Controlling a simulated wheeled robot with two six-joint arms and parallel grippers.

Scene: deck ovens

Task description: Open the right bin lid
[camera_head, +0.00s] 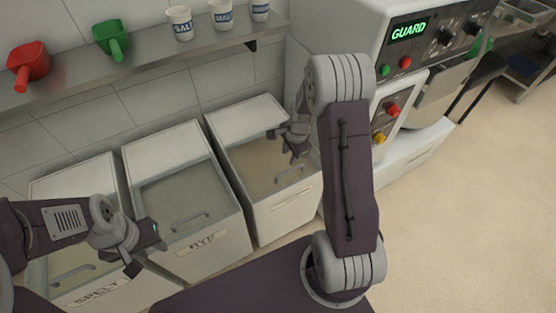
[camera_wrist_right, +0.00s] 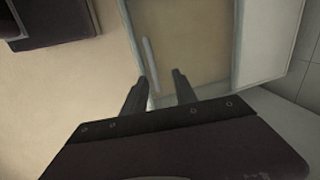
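The right bin (camera_head: 285,210) is a white box. Its clear lid (camera_head: 250,165) looks shut over tan contents and has a bar handle (camera_head: 290,175) near the front edge. My right gripper (camera_head: 287,146) is above the lid's right side, behind the handle in the head view.
The middle bin (camera_head: 215,250), labelled RYE, and left bin (camera_head: 85,295), labelled SPELT, stand alongside. A shelf (camera_head: 150,75) above holds a red scoop (camera_head: 28,65), green scoop (camera_head: 112,40) and cups. A machine (camera_head: 400,75) stands right of the bins.

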